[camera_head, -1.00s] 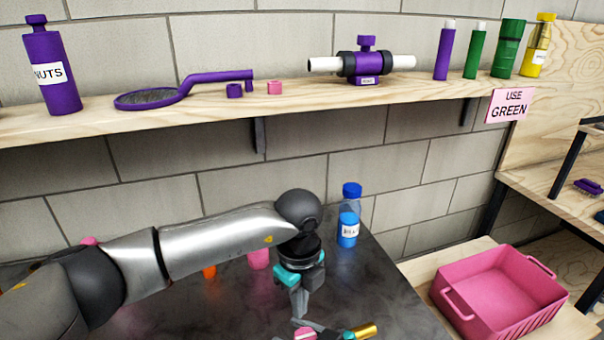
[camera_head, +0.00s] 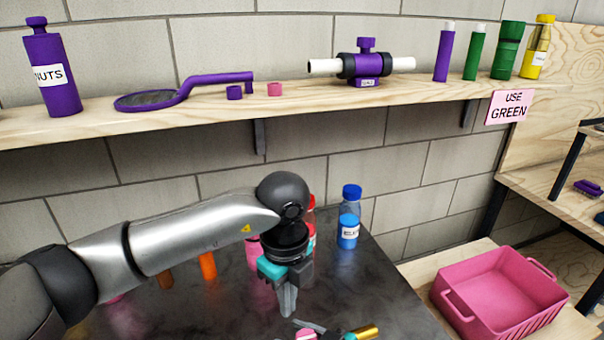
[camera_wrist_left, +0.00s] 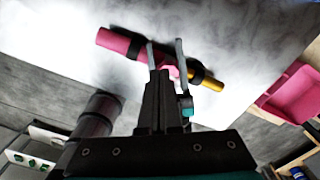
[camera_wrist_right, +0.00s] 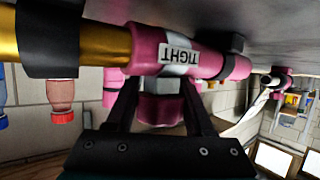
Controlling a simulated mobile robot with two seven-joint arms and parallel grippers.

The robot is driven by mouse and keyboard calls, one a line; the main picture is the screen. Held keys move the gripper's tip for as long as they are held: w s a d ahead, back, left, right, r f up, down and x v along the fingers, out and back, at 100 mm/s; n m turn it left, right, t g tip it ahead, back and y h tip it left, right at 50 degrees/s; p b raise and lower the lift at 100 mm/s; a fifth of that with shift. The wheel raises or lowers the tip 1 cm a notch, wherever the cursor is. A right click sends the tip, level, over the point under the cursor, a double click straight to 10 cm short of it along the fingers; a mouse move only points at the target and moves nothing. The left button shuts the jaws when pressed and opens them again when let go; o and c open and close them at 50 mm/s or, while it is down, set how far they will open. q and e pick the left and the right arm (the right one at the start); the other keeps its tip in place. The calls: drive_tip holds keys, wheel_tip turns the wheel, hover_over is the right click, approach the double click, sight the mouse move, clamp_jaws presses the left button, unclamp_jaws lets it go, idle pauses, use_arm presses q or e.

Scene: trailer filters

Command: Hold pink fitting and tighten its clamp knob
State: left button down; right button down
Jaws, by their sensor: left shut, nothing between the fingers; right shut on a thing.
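The pink fitting (camera_head: 305,335) shows at the bottom edge of the head view, with a gold end (camera_head: 366,331). In the left wrist view the fitting (camera_wrist_left: 118,42) lies across the upper middle, with a black ring near its gold end. My left gripper (camera_head: 288,312) is shut and empty, pointing down just above and left of the fitting; its tips also show in the left wrist view (camera_wrist_left: 162,75). My right gripper (camera_wrist_right: 158,90) is shut on the fitting (camera_wrist_right: 225,66), which bears a "TIGHT" label.
A blue bottle (camera_head: 348,222) stands at the table's back right. Other pieces, one orange (camera_head: 208,265), stand behind my left arm. A purple fitting (camera_head: 362,66) sits on the shelf (camera_head: 290,98). A pink bin (camera_head: 500,290) is at the right.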

use_arm(q)
wheel_tip(320, 180, down, 7)
drive_tip(key=shift+s, duration=0.15)
idle(0.4)
drive_tip(key=shift+s+d, duration=0.25)
drive_tip(key=shift+d, duration=0.2)
idle(0.8)
drive_tip(key=shift+w+d+r, duration=0.1)
drive_tip(key=shift+w+d, duration=0.05)
drive_tip(key=shift+d, duration=0.05)
